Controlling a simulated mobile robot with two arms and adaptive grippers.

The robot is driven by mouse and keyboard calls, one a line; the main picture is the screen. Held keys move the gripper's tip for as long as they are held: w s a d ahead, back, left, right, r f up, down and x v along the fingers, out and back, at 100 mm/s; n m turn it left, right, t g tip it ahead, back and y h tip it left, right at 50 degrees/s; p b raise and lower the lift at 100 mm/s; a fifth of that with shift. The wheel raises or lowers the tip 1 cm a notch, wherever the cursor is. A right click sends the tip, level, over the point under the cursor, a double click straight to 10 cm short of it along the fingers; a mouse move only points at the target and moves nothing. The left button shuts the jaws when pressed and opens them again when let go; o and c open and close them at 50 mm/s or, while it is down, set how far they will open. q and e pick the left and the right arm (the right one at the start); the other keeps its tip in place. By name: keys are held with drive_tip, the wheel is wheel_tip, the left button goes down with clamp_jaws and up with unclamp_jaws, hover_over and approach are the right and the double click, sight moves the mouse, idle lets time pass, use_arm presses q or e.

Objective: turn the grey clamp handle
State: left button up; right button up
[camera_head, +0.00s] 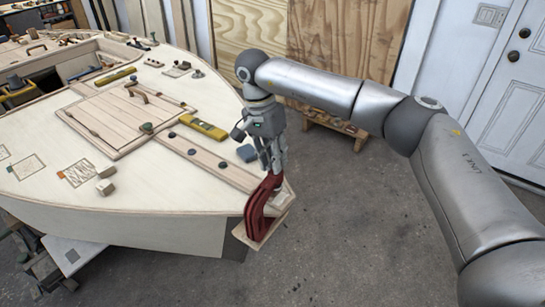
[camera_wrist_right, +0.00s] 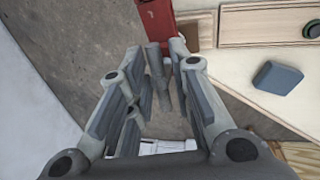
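A dark red clamp (camera_head: 262,205) sits at the boat's pointed corner. Part of its red body shows at the top of the right wrist view (camera_wrist_right: 156,20). My right gripper (camera_head: 271,168) is above the clamp, pointing down. In the right wrist view its fingers (camera_wrist_right: 156,52) are apart. The grey clamp handle (camera_wrist_right: 157,72), a short rod, lies between them near the right finger; I cannot tell whether they touch. In the head view the handle is hidden by or merges with my gripper. My left gripper is not in view.
A blue-grey block (camera_head: 247,153) lies on the pale deck beside my gripper; it also shows in the right wrist view (camera_wrist_right: 278,77). A yellow level (camera_head: 203,129) and small wooden blocks (camera_head: 105,180) lie farther left. Open concrete floor is at right.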

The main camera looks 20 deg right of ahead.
drive_tip(key=shift+o, duration=0.7)
drive_tip(key=shift+w, duration=0.1)
wheel_tip(320, 180, up, 12)
drive_tip(key=w+a, duration=0.1)
drive_tip(key=shift+w+a+f, duration=0.15)
drive_tip(key=shift+w+a, duration=0.1)
drive_tip(key=shift+a, duration=0.05)
drive_tip(key=shift+o, duration=0.5)
drive_tip(key=shift+f, duration=0.1)
